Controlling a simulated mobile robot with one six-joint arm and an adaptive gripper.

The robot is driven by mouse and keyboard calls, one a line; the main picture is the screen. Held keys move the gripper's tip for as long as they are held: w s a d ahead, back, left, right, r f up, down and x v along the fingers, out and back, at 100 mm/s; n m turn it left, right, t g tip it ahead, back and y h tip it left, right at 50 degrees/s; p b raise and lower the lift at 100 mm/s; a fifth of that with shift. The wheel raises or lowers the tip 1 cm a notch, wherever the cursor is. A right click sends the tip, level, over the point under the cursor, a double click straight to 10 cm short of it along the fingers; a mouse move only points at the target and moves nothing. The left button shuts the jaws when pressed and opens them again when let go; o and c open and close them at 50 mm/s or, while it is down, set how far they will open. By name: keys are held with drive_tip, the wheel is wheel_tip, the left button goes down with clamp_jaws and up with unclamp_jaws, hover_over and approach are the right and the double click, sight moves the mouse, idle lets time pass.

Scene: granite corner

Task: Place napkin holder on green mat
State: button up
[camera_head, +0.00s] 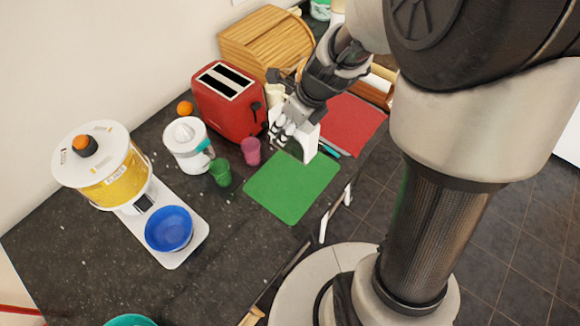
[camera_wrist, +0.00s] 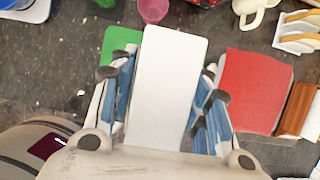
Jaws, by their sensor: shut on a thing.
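The napkin holder (camera_head: 308,146) is a white, flat-sided piece. In the wrist view it is a broad white panel (camera_wrist: 170,75) between the two fingers. My gripper (camera_head: 286,126) is shut on it; in the wrist view my gripper (camera_wrist: 163,88) has a finger on each side of the panel. The green mat (camera_head: 292,187) lies flat and bare on the dark counter. The holder overlaps the mat's far edge in the head view; its height above the counter is hard to tell. In the wrist view the holder hides much of the green mat (camera_wrist: 117,42).
A red mat (camera_head: 352,122) lies beyond the green one. A pink cup (camera_head: 251,151) and green cup (camera_head: 220,172) stand left of the green mat. A red toaster (camera_head: 228,105), juicer (camera_head: 187,145) and drink dispenser (camera_head: 105,165) stand farther left.

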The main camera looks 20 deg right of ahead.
wheel_tip(320, 180, down, 16)
drive_tip(key=b, duration=0.9)
drive_tip(key=shift+w, duration=0.1)
drive_tip(key=shift+r, duration=0.15)
drive_tip(key=o, duration=1.3)
